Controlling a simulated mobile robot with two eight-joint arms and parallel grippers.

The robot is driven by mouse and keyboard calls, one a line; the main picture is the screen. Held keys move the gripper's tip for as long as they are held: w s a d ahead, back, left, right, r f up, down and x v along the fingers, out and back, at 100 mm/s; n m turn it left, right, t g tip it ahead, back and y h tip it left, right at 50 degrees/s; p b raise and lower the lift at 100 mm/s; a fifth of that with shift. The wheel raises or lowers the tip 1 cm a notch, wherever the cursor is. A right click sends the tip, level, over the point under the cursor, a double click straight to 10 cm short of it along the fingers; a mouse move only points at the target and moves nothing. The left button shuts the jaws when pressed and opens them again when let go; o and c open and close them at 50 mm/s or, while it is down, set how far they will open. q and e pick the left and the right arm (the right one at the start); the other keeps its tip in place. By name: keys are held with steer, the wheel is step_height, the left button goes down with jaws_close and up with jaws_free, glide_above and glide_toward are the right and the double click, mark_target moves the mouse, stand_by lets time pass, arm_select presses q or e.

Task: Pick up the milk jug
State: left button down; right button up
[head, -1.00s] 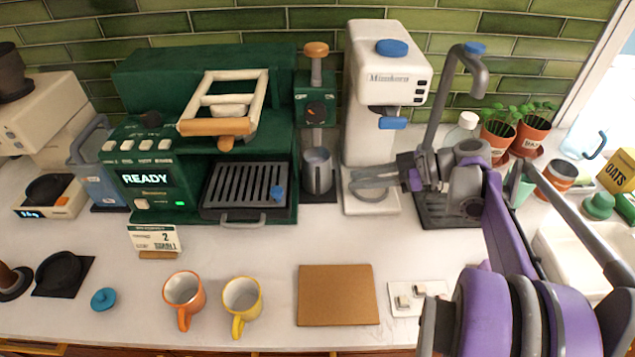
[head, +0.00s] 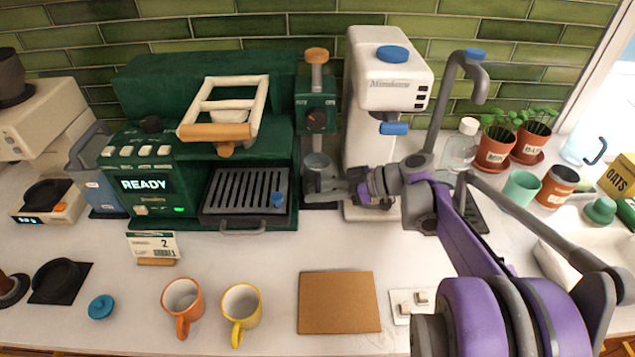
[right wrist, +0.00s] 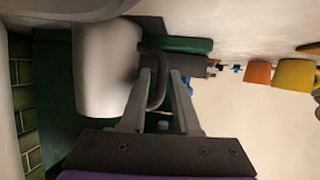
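The milk jug (head: 317,170) is a small grey metal pitcher standing under the steam-wand unit, between the green espresso machine and the white grinder. In the right wrist view the milk jug (right wrist: 103,70) fills the upper left, with its dark handle facing my gripper. My right gripper (head: 342,187) is at the jug's right side in the head view. In the right wrist view the right gripper (right wrist: 162,78) is open, with its two fingers on either side of the handle and a gap visible. My left gripper is not in view.
The green espresso machine (head: 150,172) stands left of the jug and the white grinder (head: 387,80) stands close on the right. An orange mug (head: 182,300), a yellow mug (head: 242,307) and a brown board (head: 338,303) are in front. Counter between them is clear.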

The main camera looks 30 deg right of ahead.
jaws_close()
stand_by(1.3)
